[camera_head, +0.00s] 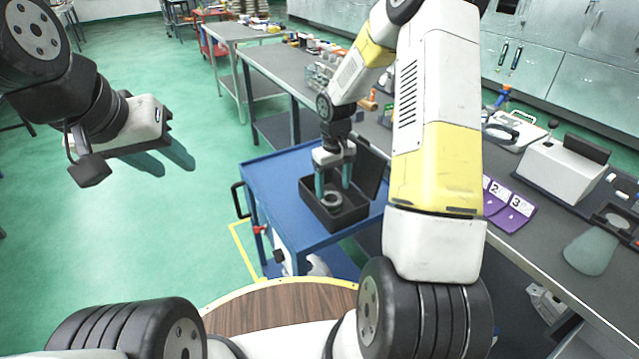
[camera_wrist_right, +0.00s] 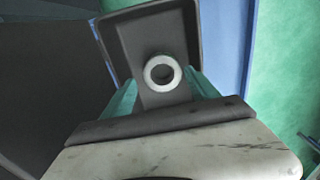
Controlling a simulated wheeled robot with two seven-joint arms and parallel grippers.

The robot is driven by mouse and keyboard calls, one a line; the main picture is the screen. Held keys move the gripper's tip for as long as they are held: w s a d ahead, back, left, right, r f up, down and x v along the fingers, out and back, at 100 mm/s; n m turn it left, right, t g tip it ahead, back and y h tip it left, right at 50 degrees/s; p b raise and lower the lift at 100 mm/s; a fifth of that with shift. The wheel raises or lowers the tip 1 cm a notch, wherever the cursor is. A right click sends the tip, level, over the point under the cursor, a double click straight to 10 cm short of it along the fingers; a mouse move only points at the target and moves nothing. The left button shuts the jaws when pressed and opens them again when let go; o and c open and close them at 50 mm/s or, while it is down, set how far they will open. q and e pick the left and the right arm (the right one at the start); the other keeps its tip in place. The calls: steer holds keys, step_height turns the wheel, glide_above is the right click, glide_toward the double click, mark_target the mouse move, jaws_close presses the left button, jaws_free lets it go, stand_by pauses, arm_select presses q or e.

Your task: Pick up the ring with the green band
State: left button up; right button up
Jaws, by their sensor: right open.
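A pale grey ring (camera_head: 332,205) lies in a dark open box (camera_head: 349,217) on a blue cart. The ring (camera_wrist_right: 149,74) also shows in the right wrist view, with its hole facing the camera; no green band can be made out on it. My right gripper (camera_head: 333,190) is open and points down into the box, its teal fingers on either side above the ring. In the wrist view the right gripper (camera_wrist_right: 162,90) has the ring between and beyond its fingers, apparently untouched. My left gripper (camera_head: 175,168) is open and empty over the green floor.
The blue cart top (camera_head: 275,185) is clear to the left of the box. The box's raised dark lid (camera_head: 372,170) stands close at the right of the gripper. A grey workbench (camera_head: 540,240) with purple numbered holders (camera_head: 508,208) and instruments runs along the right.

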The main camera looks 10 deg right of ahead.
mark_target(331, 197)
steer(key=f, duration=0.5)
steer(key=shift+w+a, duration=0.2)
steer(key=shift+r, duration=0.1)
steer(key=c, duration=1.3)
